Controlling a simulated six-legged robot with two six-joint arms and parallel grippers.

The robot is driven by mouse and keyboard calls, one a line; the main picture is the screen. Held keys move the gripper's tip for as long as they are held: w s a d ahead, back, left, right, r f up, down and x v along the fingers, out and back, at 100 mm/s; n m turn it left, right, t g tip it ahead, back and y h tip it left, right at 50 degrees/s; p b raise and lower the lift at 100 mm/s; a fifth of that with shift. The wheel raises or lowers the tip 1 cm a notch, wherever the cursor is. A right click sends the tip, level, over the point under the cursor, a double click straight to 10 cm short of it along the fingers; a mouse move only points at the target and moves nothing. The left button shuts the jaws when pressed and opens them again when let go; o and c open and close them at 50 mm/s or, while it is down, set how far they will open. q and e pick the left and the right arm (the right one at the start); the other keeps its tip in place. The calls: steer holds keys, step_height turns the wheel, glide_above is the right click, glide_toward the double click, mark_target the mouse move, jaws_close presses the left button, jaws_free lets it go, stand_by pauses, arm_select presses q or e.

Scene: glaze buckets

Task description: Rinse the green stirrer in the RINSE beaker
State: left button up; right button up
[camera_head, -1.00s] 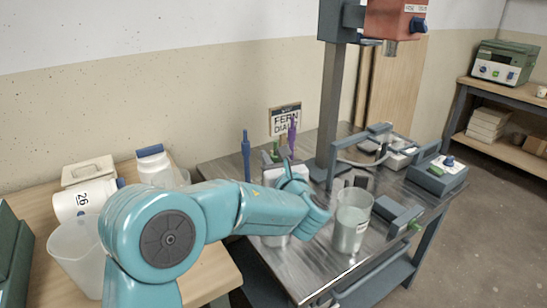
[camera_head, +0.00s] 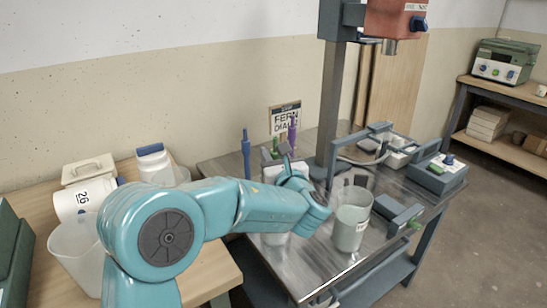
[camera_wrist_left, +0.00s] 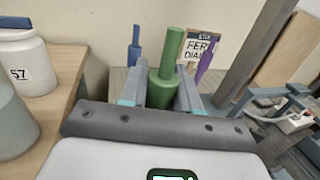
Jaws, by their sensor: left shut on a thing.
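The green stirrer (camera_wrist_left: 162,90) stands between the two fingers of my left gripper (camera_wrist_left: 162,86) in the left wrist view, and the fingers are shut on it. Its narrower top part points up, and its lower end is hidden by the gripper body. In the head view, a bit of green (camera_head: 276,146) shows behind my left gripper (camera_head: 287,168). A clear beaker (camera_head: 351,228) with pale contents stands right of the gripper. Its label is too small to read, so I cannot tell if it is the RINSE beaker. My right gripper is not in view.
A blue stirrer (camera_head: 246,155) and a purple stirrer (camera_head: 292,136) stand upright near the gripper. A grey post (camera_head: 332,110) rises behind the beaker. Devices (camera_head: 437,174) stand on the right of the metal table (camera_head: 318,262). White jars and a jug (camera_head: 76,255) crowd the wooden table.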

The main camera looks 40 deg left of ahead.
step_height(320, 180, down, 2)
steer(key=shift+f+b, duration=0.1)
steer(key=shift+b, duration=1.1)
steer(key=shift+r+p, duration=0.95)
steer(key=shift+p, duration=0.05)
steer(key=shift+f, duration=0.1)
